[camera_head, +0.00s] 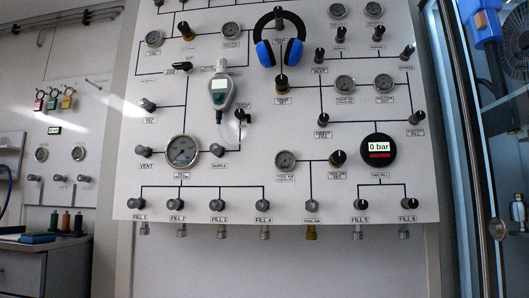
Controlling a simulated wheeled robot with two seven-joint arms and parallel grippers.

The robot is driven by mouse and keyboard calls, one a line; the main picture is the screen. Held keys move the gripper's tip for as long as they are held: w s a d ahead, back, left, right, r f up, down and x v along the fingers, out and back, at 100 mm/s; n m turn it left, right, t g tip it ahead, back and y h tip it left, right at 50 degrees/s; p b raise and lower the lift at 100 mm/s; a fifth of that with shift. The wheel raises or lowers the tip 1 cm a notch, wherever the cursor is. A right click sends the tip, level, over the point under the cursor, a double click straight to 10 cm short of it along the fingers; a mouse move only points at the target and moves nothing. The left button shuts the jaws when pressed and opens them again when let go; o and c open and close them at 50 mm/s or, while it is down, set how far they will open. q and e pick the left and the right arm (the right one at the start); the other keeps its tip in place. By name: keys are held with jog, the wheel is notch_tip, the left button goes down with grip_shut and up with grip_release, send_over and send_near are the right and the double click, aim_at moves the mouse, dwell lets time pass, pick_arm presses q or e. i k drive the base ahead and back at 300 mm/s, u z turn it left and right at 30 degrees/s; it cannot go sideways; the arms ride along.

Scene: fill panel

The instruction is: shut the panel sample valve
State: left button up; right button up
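The white fill panel (300,212) fills the middle of the head view. The sample valve is a small round grey knob (217,149) just above the "SAMPLE" label (219,167), right of a large gauge (182,151). The knob is too small to tell whether it is open or shut. A handheld grey-green meter (221,93) hangs above it, with a clear tube running down near a black-handled fitting (242,115). Neither of my grippers is in view.
Blue headphones (280,40) hang at the panel's top. Several fill knobs line its lower edge, including Fill 1 (141,204). A round display (379,150) reads 0 bar. A glass-fronted frame (497,228) stands at right; a counter (40,240) stands at left.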

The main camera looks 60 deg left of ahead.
aim_at(215, 148)
jog(key=u, duration=0.3)
jog(key=i, duration=0.9)
jog(key=u, duration=0.65)
